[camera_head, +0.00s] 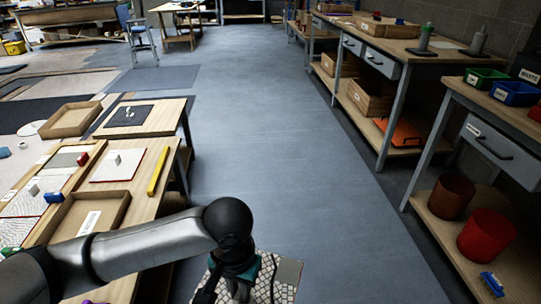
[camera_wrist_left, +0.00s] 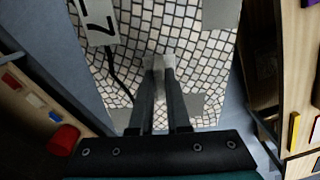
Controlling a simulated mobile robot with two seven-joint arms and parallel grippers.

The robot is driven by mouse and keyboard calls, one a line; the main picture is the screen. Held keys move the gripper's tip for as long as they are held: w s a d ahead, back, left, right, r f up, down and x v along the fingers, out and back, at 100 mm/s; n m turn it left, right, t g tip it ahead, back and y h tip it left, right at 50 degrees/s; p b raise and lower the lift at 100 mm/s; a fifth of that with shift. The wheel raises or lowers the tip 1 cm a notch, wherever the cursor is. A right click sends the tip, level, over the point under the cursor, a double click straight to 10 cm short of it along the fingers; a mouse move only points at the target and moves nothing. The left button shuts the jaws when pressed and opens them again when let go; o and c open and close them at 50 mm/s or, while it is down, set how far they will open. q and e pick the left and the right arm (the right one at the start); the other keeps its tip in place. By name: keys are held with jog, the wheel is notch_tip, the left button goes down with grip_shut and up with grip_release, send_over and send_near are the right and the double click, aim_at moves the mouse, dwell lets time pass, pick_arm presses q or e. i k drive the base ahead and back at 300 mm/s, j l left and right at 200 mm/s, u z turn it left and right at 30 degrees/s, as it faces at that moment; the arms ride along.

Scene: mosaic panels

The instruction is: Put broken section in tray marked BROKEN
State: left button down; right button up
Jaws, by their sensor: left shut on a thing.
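My left gripper (camera_head: 238,288) is low beside the front of the left table, over the floor. It also shows in the left wrist view (camera_wrist_left: 160,68), with its fingers shut on a small grey grip on a mosaic panel (camera_wrist_left: 195,45). The panel has white tiles, dark joints and grey patches, and a "7" tag lies over its upper left in that view. In the head view part of this panel (camera_head: 285,275) shows beyond the gripper. A shallow wooden tray (camera_head: 122,212) with a white label stands on the left table; I cannot read its label. My right gripper is out of view.
The left table (camera_head: 150,218) also holds a white panel (camera_head: 118,165), a yellow bar (camera_head: 158,171) and another wooden tray (camera_head: 72,119). Benches with labelled green (camera_head: 486,78) and blue (camera_head: 514,93) bins stand at right. The blue floor (camera_head: 290,150) between is clear.

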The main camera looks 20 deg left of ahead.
aim_at(88, 225)
jog(key=i+j+u, duration=0.15)
jog(key=i+u, duration=0.65)
jog(key=i+l+u, duration=0.1)
jog(key=i+u, duration=0.3)
jog(key=i+j+u, duration=0.35)
jog(key=u, duration=0.15)
jog(key=i+j+u, duration=0.1)
jog(key=i+u, duration=0.4)
